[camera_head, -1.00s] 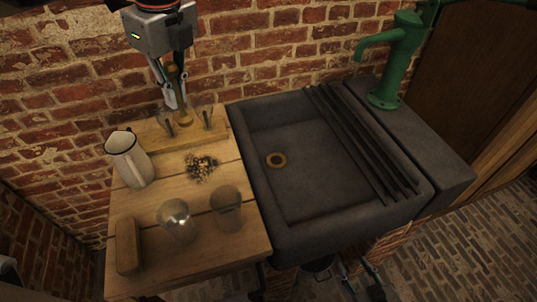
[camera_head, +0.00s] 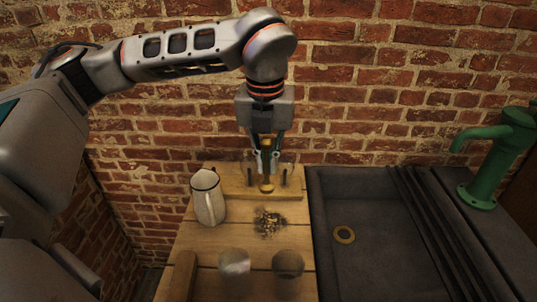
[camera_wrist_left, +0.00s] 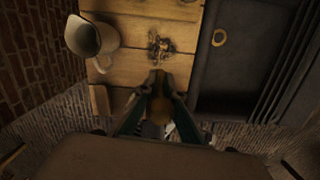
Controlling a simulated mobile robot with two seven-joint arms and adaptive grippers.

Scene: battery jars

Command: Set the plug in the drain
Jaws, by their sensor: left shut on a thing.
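My left gripper (camera_head: 266,160) is over the back of the wooden table, pointing down. It is shut on a brass-coloured piece (camera_head: 267,184), probably the plug, at the wooden strip along the back. I cannot tell whether its lower end touches the strip. In the left wrist view the piece shows between the fingers (camera_wrist_left: 158,85), partly hidden by them. The drain (camera_head: 344,235) is a brass ring in the floor of the dark stone sink, to the right of the table; it also shows in the wrist view (camera_wrist_left: 219,37). It looks open. My right gripper is not in view.
A white enamel jug (camera_head: 207,198) stands at the table's left. A heap of small bits (camera_head: 268,222) lies mid-table, with two glass jars (camera_head: 234,262) (camera_head: 288,264) in front. A green pump (camera_head: 497,150) stands beyond.

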